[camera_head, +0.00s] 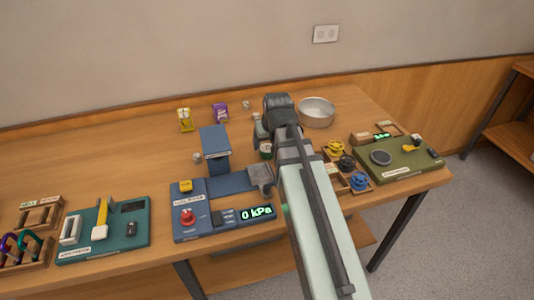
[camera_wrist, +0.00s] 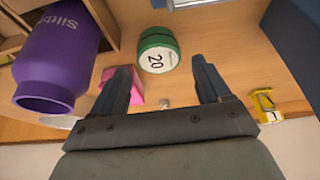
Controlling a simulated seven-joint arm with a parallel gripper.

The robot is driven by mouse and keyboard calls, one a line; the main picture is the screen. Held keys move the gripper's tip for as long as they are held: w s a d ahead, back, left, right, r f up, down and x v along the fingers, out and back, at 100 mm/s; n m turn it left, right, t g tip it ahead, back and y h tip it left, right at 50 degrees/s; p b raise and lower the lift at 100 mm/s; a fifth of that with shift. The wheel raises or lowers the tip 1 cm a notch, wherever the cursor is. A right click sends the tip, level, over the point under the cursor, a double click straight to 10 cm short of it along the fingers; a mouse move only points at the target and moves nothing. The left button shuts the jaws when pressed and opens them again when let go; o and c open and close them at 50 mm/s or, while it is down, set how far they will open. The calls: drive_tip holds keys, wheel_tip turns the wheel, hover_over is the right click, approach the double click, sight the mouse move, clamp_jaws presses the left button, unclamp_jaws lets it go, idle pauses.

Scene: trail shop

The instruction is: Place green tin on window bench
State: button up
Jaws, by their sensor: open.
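The green tin (camera_wrist: 157,50) has a pale round label reading 20. In the wrist view it lies ahead of my gripper (camera_wrist: 161,68), between the lines of the two fingers. The fingers are apart, with nothing held between them. In the head view a bit of the green tin (camera_head: 266,151) shows beside my arm, which hides the rest. My gripper (camera_head: 263,132) is over the middle of the wooden bench (camera_head: 110,150). No window shows, so I cannot tell which surface is the window bench.
A yellow item (camera_wrist: 265,104) is to the right. A metal bowl (camera_head: 317,112) and a blue pressure device (camera_head: 190,219) stand nearby. The bench's back left is clear.

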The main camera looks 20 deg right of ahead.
sight(267, 149)
drive_tip(key=shift+x, duration=2.05)
drive_tip(key=shift+s, duration=0.1)
